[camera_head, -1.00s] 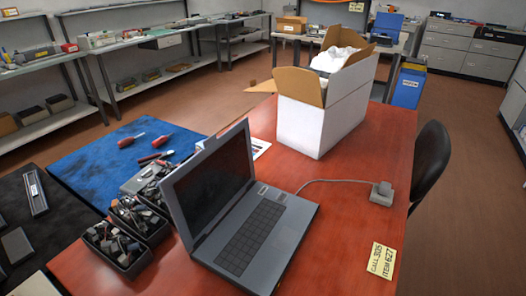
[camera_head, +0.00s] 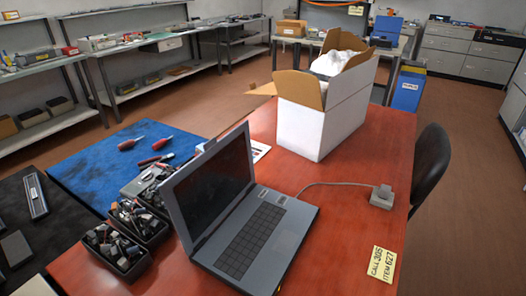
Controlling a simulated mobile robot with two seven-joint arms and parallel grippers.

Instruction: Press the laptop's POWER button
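The open laptop (camera_head: 285,247) stands on the red table, its dark screen (camera_head: 214,183) tilted up and facing right. Its keyboard (camera_head: 250,240) faces up. Small light marks (camera_head: 272,196) show near the far end of the deck, by the hinge; I cannot tell which of them is the POWER button. Neither of my grippers is in the head view.
An open cardboard box (camera_head: 318,118) stands behind the laptop. A grey adapter (camera_head: 381,197) with a cable lies to its right, near a yellow note (camera_head: 383,264). Black bins (camera_head: 116,252) of parts stand left. The red table (camera_head: 345,225) is clear between laptop and adapter.

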